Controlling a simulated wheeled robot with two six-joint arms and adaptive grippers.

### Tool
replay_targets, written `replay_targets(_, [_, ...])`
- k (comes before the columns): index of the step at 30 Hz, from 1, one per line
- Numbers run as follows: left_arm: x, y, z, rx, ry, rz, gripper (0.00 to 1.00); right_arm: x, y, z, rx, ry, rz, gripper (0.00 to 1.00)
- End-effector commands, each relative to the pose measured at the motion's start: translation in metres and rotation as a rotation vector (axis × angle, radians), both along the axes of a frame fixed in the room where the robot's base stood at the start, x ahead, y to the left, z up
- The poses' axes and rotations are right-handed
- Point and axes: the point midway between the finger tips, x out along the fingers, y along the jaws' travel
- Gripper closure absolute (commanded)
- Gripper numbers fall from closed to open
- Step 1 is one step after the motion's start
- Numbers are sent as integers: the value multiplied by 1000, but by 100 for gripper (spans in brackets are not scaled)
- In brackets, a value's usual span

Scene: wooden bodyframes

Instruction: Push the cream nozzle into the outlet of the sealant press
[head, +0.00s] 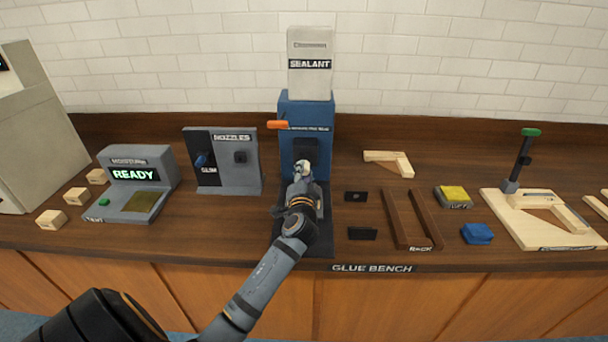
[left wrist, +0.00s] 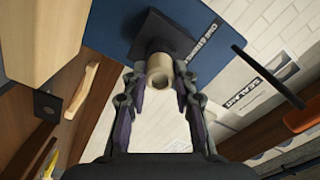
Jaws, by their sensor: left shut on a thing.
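The sealant press (head: 306,112) is a blue body with a white SEALANT cartridge (head: 311,65) on top. Its dark outlet (head: 306,148) faces the front, and it also shows in the left wrist view (left wrist: 152,38). My left gripper (head: 301,178) is in front of the outlet, with its fingers (left wrist: 161,92) pointing at it. It is shut on the cream nozzle (left wrist: 160,70), whose round open end shows between the fingertips. The nozzle lines up with the dark outlet and appears to touch it; how deep it sits I cannot tell. My right gripper is not in view.
An orange lever (head: 278,125) sticks out left of the press. A NOZZLES rack (head: 237,180) with a blue nozzle (head: 201,160) stands to the left, beside the READY moisture meter (head: 133,177). Dark plates (head: 361,233) and a brown rack (head: 402,220) lie to the right.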

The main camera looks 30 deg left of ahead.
Motion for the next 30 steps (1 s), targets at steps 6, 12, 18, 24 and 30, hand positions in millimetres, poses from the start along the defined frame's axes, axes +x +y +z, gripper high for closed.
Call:
replay_targets(6, [5, 3, -1, 1, 1, 0, 100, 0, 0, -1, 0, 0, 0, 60])
replay_targets(12, [9, 5, 0, 0, -1, 1, 100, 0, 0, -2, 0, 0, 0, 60])
replay_targets(18, [13, 8, 0, 1, 1, 0, 100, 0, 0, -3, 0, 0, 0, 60])
replay_targets(24, [17, 11, 0, 0, 0, 0, 70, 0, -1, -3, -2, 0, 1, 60])
replay_targets(30, [17, 10, 0, 0, 0, 0, 46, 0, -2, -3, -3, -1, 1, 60])
